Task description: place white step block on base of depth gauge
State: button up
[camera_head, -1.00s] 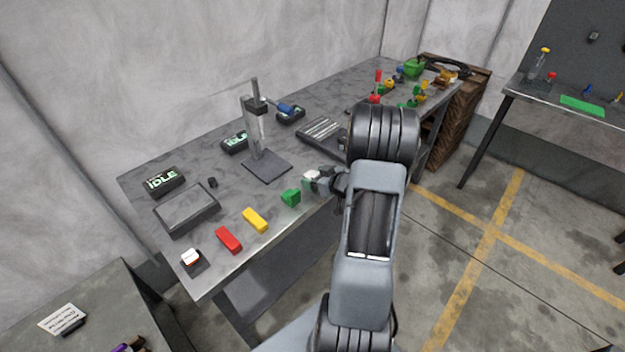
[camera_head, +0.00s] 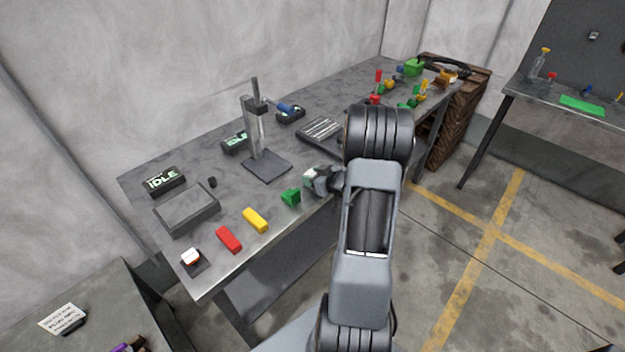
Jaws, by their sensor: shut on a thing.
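The white step block (camera_head: 309,174) shows as a small pale patch at the jaws of my gripper (camera_head: 312,181). My gripper is shut on it near the front edge of the table, right of the green block; the fingers hide most of the block. I cannot tell whether the block touches the table. The depth gauge (camera_head: 254,125) stands upright behind and to the left, with a flat dark square base (camera_head: 267,165). The base is bare and lies apart from my gripper.
A green block (camera_head: 291,197) sits just left of my gripper. A yellow block (camera_head: 255,220), a red block (camera_head: 228,240) and a grey box (camera_head: 187,209) lie further left. A slotted tray (camera_head: 322,130) lies behind my arm. The table between gripper and base looks clear.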

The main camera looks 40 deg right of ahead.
grip_shut()
jog(key=shift+r, duration=0.15)
jog(key=shift+r, duration=0.3)
notch_tip(320, 180, up, 2)
jog(key=shift+r, duration=0.1)
jog(key=s+a+r+p, duration=0.2)
jog(key=s+r, duration=0.8)
jog(key=s, duration=0.4)
